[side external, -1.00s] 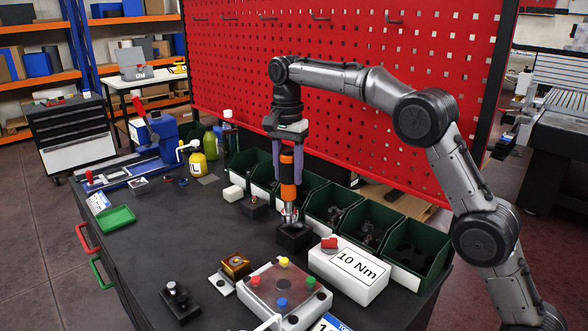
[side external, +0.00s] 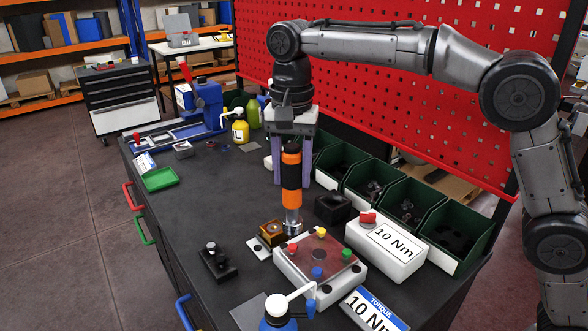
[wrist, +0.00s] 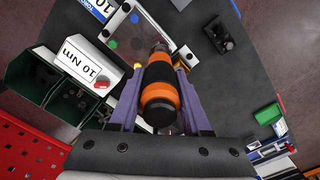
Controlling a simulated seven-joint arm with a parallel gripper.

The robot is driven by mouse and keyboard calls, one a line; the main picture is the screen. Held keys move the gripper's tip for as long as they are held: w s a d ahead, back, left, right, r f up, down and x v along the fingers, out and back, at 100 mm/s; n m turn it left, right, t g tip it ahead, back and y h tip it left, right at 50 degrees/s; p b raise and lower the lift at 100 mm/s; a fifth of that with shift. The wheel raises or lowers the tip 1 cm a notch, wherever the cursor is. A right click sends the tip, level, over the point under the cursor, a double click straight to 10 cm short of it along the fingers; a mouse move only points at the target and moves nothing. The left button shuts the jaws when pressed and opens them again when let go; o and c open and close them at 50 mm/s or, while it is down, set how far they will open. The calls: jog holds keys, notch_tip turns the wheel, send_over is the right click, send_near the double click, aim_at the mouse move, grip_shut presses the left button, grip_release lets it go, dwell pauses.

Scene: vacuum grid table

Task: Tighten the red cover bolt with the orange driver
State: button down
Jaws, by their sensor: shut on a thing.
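My gripper (side external: 291,182) is shut on the orange driver (side external: 291,165), an upright tool with orange and black bands and a metal lower end. In the wrist view my gripper (wrist: 158,74) has its purple fingers on both sides of the driver (wrist: 160,92). The cover (side external: 306,262) is a reddish plate on a pale block. The red cover bolt (side external: 292,248) is at its left corner, just below the driver's tip in the side view. I cannot tell whether they touch. Yellow (side external: 321,232), green (side external: 347,254) and blue (side external: 316,272) bolts mark the other corners.
A white "10 Nm" box (side external: 385,250) with a red knob stands right of the cover. A black block (side external: 332,208) is behind it, and a brass-coloured part (side external: 272,232) is close left of the driver. Green bins (side external: 410,205) line the back.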

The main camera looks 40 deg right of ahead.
aim_at(293, 204)
jog(key=shift+f, duration=3.65)
dwell(4.3)
